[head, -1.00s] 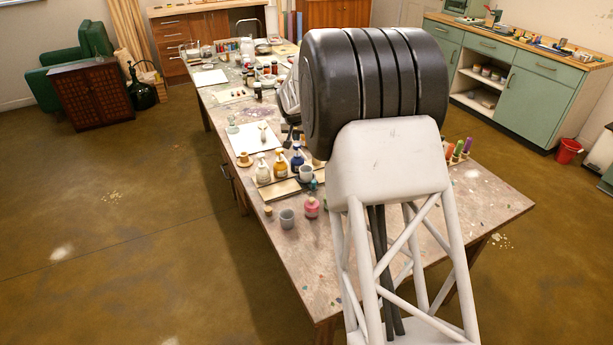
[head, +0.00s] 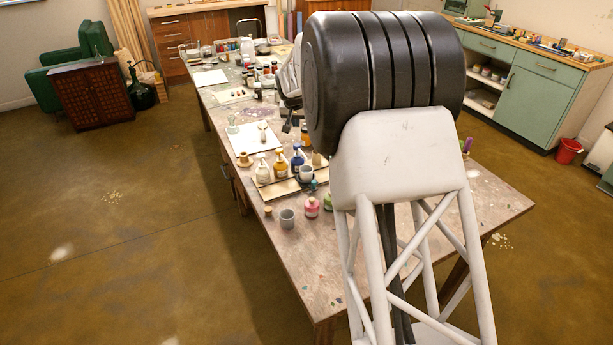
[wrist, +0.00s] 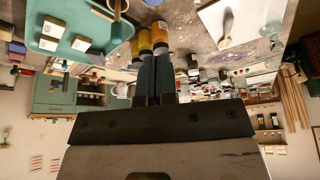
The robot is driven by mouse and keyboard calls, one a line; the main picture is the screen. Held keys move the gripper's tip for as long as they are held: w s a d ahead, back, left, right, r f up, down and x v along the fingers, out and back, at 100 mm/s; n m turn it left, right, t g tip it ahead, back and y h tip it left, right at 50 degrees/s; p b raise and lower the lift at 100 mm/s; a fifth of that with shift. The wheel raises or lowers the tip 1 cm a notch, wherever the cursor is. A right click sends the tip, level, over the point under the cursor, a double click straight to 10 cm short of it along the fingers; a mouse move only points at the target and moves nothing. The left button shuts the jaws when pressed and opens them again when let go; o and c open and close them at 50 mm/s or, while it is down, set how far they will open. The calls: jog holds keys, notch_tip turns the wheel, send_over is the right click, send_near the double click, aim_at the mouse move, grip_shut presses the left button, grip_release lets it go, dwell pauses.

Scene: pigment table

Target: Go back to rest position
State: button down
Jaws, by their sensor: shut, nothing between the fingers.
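My gripper (wrist: 156,60) is shut and empty in the wrist view, its two dark fingers side by side. In the head view its dark end (head: 288,126) shows small above the worktable (head: 315,265), left of my arm, and most of it is hidden. Bottles with amber and yellow contents (wrist: 159,34) appear just beyond the fingertips in the wrist view; I see no contact. My large arm links cover the middle right of the table in the head view.
White, yellow and blue bottles (head: 279,166) stand on the table's left side, near a grey cup (head: 287,218) and a pink jar (head: 312,207). A teal tray (wrist: 71,43) with small blocks is at the wrist view's upper left. The table's front is clear.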

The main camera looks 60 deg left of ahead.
dwell(0.6)
